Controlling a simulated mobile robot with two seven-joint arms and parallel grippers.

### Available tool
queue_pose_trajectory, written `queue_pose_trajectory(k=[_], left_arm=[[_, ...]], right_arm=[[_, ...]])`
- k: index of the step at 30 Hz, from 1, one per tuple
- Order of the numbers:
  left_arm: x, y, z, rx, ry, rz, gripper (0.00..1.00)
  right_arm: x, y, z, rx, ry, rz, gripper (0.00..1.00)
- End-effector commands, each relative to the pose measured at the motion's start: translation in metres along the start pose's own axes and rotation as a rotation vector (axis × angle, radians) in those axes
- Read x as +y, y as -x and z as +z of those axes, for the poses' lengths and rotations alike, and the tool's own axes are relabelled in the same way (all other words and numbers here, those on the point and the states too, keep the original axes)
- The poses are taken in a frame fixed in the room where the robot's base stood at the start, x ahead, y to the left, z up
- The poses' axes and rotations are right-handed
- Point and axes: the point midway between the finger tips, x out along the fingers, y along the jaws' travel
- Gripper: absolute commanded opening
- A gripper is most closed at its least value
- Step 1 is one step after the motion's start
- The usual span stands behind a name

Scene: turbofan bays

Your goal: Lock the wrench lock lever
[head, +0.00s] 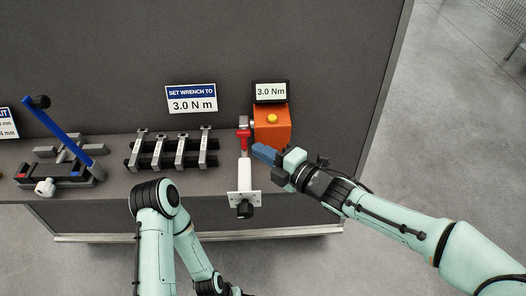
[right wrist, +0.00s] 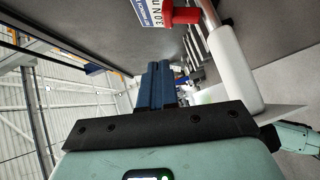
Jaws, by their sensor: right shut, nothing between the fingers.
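The torque wrench has a white handle (head: 244,172) and a red lock lever (head: 243,134) near its upper end. Its handle runs down to a pale bracket plate (head: 244,198) at the bench's front edge. My right gripper (head: 263,153) has its blue fingers shut and empty, just right of the wrench and slightly below the red lever. In the right wrist view, the shut fingers (right wrist: 156,84) are left of the white handle (right wrist: 234,65), and the red lever (right wrist: 181,14) shows at the top. The fingers look apart from the lever. My left gripper is out of view.
An orange tester (head: 272,130) with a yellow button and a display (head: 270,91) reading 3.0 Nm stands behind my right gripper. A sign (head: 191,99) reads "SET WRENCH TO 3.0 N m". A metal rack (head: 172,152) and a blue-levered fixture (head: 66,130) stand left.

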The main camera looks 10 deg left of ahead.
Motion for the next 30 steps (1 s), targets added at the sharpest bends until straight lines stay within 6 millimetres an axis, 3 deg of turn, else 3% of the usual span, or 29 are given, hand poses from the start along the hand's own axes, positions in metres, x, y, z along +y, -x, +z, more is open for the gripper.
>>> queue_pose_trajectory(k=[1,6,12,30], left_arm=[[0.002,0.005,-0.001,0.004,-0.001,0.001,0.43],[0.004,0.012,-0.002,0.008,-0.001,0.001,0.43],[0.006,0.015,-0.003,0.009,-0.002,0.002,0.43],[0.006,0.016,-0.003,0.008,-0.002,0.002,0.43]], right_arm=[[0.006,0.017,0.003,-0.012,0.006,-0.002,0.00],[0.012,0.053,0.004,-0.011,0.006,0.000,0.00],[0.015,0.079,0.003,-0.007,0.002,-0.001,0.00],[0.015,0.086,0.003,-0.004,0.001,0.000,0.00]])
